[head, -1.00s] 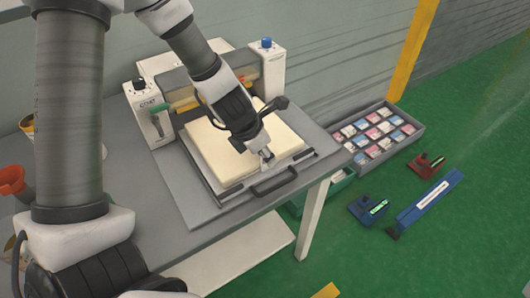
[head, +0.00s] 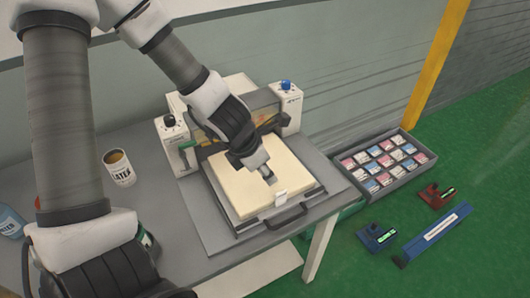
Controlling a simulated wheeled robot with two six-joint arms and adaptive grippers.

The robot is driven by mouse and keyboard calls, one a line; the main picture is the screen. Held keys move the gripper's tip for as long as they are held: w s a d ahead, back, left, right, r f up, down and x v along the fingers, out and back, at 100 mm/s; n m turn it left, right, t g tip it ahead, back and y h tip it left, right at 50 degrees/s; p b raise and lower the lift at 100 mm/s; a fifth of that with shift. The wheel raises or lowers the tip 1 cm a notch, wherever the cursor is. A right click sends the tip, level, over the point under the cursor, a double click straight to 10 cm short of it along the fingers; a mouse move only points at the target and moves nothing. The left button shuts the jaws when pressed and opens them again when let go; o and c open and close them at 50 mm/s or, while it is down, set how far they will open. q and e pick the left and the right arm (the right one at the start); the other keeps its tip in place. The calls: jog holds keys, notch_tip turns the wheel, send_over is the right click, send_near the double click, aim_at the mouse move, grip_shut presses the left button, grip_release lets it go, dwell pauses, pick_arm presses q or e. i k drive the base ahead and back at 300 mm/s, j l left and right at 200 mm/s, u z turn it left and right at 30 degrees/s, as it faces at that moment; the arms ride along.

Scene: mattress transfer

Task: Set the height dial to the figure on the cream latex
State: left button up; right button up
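A cream slab (head: 255,180) lies flat on the bed of the press-like machine (head: 205,190). A small white tag (head: 280,197) is at the slab's front edge; I cannot read a figure on it. The machine has a black knob (head: 170,121) on its left post and a blue knob (head: 286,86) on its right post; I cannot tell which is the height dial. My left gripper (head: 268,178) points down over the front part of the slab, just behind the tag. Its fingers are too small to tell open from shut. My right gripper is out of view.
A can labelled LATEX (head: 119,168) and a blue bottle (head: 10,222) stand on the grey table (head: 165,215) at left. A grey tray of cards (head: 425,166), a red device (head: 435,195), a blue device (head: 377,236) and a long blue bar (head: 438,232) are at right.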

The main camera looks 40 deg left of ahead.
aim_at(286, 84)
jog(key=u, duration=1.45)
